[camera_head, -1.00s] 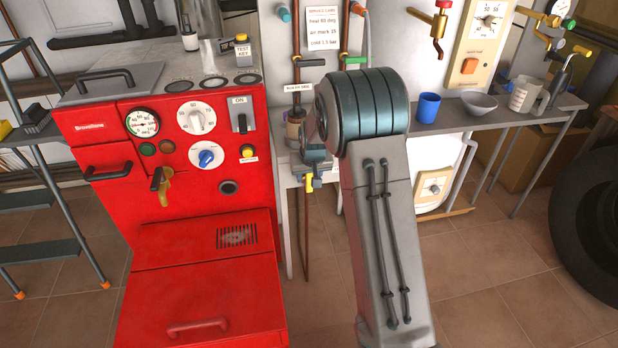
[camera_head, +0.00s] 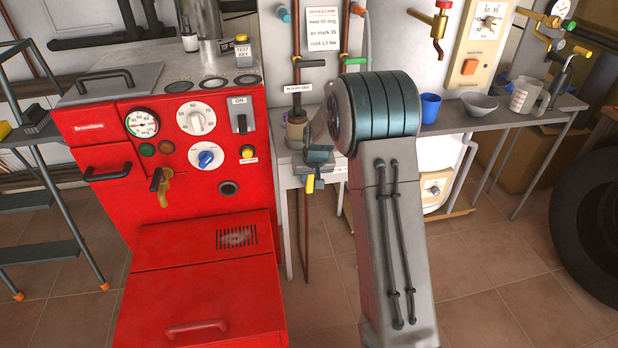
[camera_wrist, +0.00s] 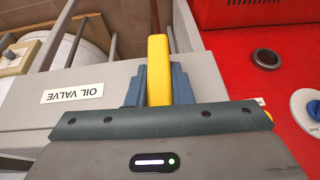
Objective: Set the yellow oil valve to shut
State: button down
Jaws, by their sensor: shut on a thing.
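The yellow oil valve lever (camera_wrist: 158,68) stands between the two blue-grey fingers of my gripper (camera_wrist: 159,86) in the wrist view. The fingers are shut on it, and its end sticks out beyond them. An upside-down label reading OIL VALVE (camera_wrist: 72,93) is on the grey panel to the left. In the head view, a small part of the yellow lever (camera_head: 310,184) shows below my gripper (camera_head: 315,175), right of the red boiler. The valve body is hidden by my gripper.
The red boiler (camera_head: 200,250) stands close at the left; its side is close to my gripper in the wrist view. A copper pipe with a green lever (camera_head: 355,61) rises behind my arm. A grey shelf at the right holds a blue cup (camera_head: 430,107) and a bowl (camera_head: 479,103).

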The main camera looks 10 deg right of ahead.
jog(key=d+f+m+t+y+b, duration=0.2)
jog(key=d+f+m+y+b, duration=0.2)
jog(key=y+b, duration=0.8)
jog(key=shift+d+f+m+y, duration=0.25)
jog(key=shift+f+m+y, duration=0.05)
jog(key=shift+y, duration=1.7)
jog(key=c, duration=1.3)
grip_release()
jog(key=p+v, duration=0.1)
jog(key=v, duration=0.6)
jog(key=p+v, duration=0.2)
jog(key=v, duration=0.5)
jog(key=shift+s+a+f, duration=0.1)
jog(key=shift+f, duration=0.15)
